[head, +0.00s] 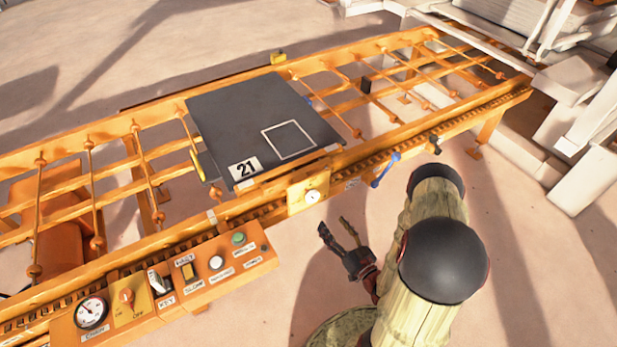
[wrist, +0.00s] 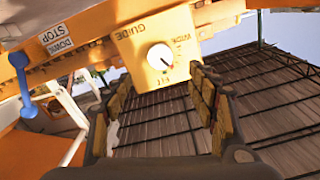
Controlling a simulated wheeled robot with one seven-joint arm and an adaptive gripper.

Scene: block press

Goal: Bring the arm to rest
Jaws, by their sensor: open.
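My gripper (head: 340,234) is open and empty in the head view. It hangs in free air in front of the orange conveyor frame, just below the guide dial box. My arm reaches to it from the lower right. In the wrist view the two fingers of my gripper (wrist: 160,110) stand wide apart with nothing between them. The yellow guide dial box (wrist: 155,50) shows beyond the fingertips, its white knob near FIT. The fingers look apart from the box.
The orange conveyor frame (head: 100,247) crosses the view, bearing a dark plate (head: 245,110) marked 21. A control panel (head: 165,290) with a gauge and buttons juts out at lower left. A blue lever (head: 386,170) sticks out right of the dial box. Bare floor lies below my gripper.

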